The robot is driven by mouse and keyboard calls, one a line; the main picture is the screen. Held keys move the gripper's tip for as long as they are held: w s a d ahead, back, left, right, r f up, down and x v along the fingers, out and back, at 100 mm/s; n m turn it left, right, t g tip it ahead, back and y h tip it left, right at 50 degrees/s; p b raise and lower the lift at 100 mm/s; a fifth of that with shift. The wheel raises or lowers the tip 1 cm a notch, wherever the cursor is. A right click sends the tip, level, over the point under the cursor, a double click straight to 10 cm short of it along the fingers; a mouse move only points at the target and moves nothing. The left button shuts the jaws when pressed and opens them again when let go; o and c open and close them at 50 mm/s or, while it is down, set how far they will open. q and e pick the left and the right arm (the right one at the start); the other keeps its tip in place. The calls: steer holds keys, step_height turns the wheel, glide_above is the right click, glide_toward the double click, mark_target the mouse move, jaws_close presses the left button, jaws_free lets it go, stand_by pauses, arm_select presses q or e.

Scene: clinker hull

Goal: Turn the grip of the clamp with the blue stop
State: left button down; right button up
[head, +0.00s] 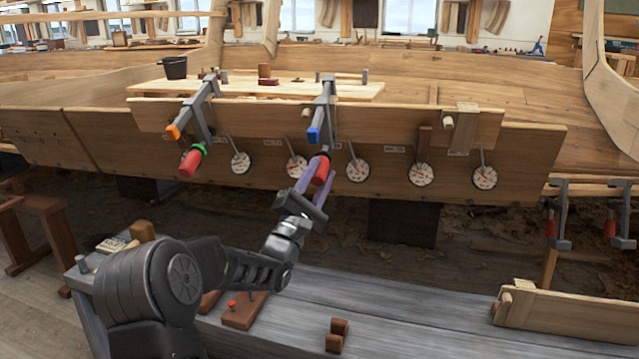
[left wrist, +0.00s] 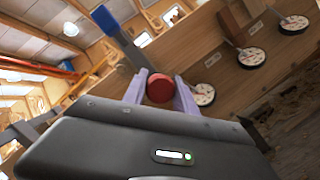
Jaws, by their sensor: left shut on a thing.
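The clamp with the blue stop (head: 314,135) hangs on the hull plank (head: 370,115) near the middle of the head view. Its red grip (head: 321,170) points down toward me. My left gripper (head: 312,178) is shut on this grip, with one purple finger on each side of it. In the left wrist view the round red end of the grip (left wrist: 159,88) sits between the fingers, and the blue stop (left wrist: 106,20) shows above it. Another clamp with an orange stop (head: 172,131) and a red grip with a green collar (head: 192,160) is to the left. My right gripper is not in view.
Several round dials (head: 358,170) hang along the plank close to the gripper. A black bucket (head: 174,67) stands on the board above. The grey bench (head: 420,300) below bears small brown blocks (head: 337,335). More clamps hang on a rail at the right (head: 610,228).

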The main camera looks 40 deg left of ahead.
mark_target(315, 185)
arm_select(q)
steer(key=shift+n+y+b, duration=0.45)
steer(key=shift+n+y, duration=0.25)
steer(key=shift+n, duration=0.5)
steer(key=c, duration=1)
jaws_free()
steer(key=shift+o, duration=0.2)
steer(key=shift+s+f, duration=0.35)
steer(key=shift+s, duration=0.1)
steer(key=b+v, duration=0.2)
steer(key=v, duration=0.3)
steer(key=shift+s+f, duration=0.1)
steer(key=shift+f, duration=0.3)
steer(key=shift+s+d+f+b, duration=0.1)
steer(key=shift+s+f+b, duration=0.1)
steer(key=shift+s+b, duration=0.45)
steer(key=shift+w, duration=0.1)
